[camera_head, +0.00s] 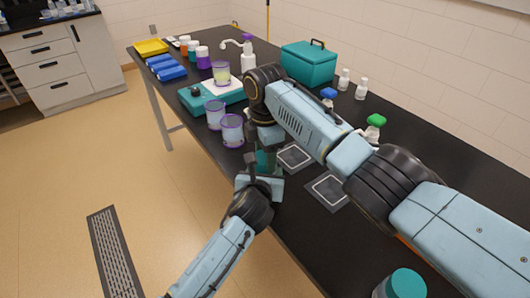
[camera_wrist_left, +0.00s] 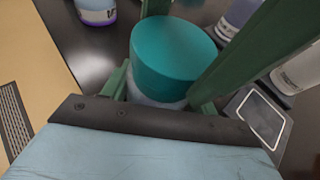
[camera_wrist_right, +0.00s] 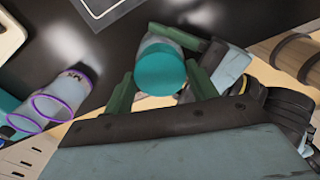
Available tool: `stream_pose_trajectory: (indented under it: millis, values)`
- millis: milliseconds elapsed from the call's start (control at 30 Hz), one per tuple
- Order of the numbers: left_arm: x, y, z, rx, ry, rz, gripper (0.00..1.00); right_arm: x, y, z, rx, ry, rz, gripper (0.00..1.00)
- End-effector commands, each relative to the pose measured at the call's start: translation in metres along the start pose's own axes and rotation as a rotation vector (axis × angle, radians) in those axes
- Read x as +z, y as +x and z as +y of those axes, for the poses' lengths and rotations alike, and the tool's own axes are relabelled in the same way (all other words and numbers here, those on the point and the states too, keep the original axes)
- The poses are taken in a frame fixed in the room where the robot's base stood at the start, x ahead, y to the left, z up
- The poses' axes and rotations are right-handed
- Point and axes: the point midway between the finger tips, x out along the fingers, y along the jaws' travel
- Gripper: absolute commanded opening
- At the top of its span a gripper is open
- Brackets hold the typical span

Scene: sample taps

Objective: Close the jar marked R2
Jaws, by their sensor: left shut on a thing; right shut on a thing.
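A jar with a pale, see-through body and a teal lid (camera_wrist_left: 172,50) is between my two grippers at the table's edge. In the left wrist view my left gripper (camera_wrist_left: 160,95) is shut on the jar body below the lid. In the right wrist view the jar body (camera_wrist_right: 156,44) shows beyond the lid, and my right gripper (camera_wrist_right: 161,85) is shut on the teal lid. The lid sits at the jar's mouth; I cannot tell how tightly. In the head view my arms hide most of the jar. No R2 mark is readable.
Two purple-rimmed jars (camera_head: 232,130) stand near the table's left edge. Two framed mats (camera_head: 327,190) lie beside the grippers. Blue-capped and green-capped bottles (camera_head: 375,127) stand to the right. Another teal-lidded jar (camera_head: 406,284) is at the front. A teal box (camera_head: 308,65) stands behind.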

Motion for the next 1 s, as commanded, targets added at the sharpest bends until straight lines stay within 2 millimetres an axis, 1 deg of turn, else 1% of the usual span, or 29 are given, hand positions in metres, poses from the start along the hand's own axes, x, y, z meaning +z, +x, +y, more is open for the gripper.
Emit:
stream_pose_trajectory:
  millis: [33, 167, 200, 700, 767, 900, 1000]
  values:
    - [-0.001, 0.000, -0.001, -0.002, 0.000, 0.001, 0.00, 0.000, -0.001, 0.000, 0.002, -0.001, 0.001, 0.61]
    - [-0.001, 0.000, -0.001, -0.001, 0.000, 0.001, 0.00, -0.001, 0.000, 0.000, 0.001, -0.002, 0.001, 0.78]
    - [-0.001, 0.000, 0.000, -0.001, 0.000, 0.001, 0.00, -0.001, 0.000, 0.000, 0.000, -0.003, 0.001, 0.79]
    - [0.000, 0.001, 0.004, 0.007, 0.000, 0.002, 0.00, -0.002, -0.001, -0.002, -0.007, -0.006, 0.005, 0.79]
    - [0.000, 0.001, 0.004, 0.007, 0.000, 0.002, 0.00, -0.002, -0.006, -0.001, -0.006, -0.006, 0.005, 0.79]
    - [-0.003, 0.002, 0.005, 0.010, 0.001, 0.008, 0.00, -0.003, -0.028, 0.000, -0.001, -0.008, 0.006, 0.79]
    - [-0.004, 0.001, 0.004, 0.009, 0.002, 0.009, 0.00, -0.003, -0.039, 0.000, 0.000, -0.008, 0.004, 0.79]
